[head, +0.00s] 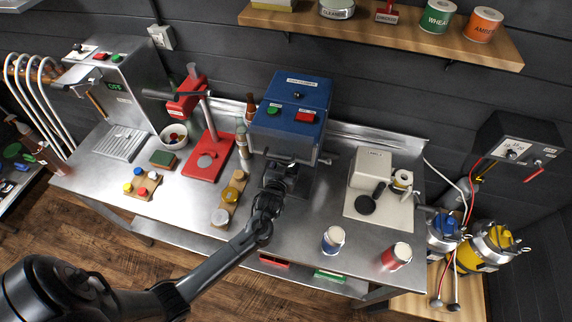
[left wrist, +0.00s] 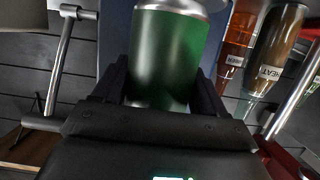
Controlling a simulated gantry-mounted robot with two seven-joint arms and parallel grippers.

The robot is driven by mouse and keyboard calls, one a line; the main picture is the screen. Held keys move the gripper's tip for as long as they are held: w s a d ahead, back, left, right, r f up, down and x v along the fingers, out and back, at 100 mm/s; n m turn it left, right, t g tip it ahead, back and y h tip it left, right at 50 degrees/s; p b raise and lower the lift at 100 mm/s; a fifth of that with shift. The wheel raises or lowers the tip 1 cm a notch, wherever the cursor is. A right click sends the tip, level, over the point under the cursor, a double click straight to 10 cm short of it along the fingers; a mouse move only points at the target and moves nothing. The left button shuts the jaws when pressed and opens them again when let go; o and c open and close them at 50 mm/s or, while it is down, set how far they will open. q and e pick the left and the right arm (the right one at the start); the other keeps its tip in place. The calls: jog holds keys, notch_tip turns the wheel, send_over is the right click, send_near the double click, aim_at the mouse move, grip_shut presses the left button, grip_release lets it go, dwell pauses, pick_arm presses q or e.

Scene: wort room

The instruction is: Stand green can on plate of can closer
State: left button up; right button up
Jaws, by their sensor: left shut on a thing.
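My left gripper (head: 284,172) reaches up to the front of a blue machine (head: 292,99) with green and red buttons, which appears to be the can closer. In the left wrist view the left gripper (left wrist: 166,95) is shut on the green can (left wrist: 165,60), one finger on each side. The can has a silvery rim at the upper picture edge. In the head view the can is hidden behind the gripper. The machine's plate cannot be made out, so I cannot tell whether the can touches it. My right gripper is in neither view.
A blue-labelled can (head: 333,239) and a red can (head: 396,256) stand at the bench's front right. A cream device (head: 380,185) is right of the blue machine. A red lever stand (head: 207,157) and a wooden holder with small jars (head: 229,200) are left.

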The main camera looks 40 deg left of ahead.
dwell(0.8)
pick_arm(q)
jog(key=o, duration=1)
jog(key=shift+o, duration=0.2)
jog(key=shift+f, duration=0.1)
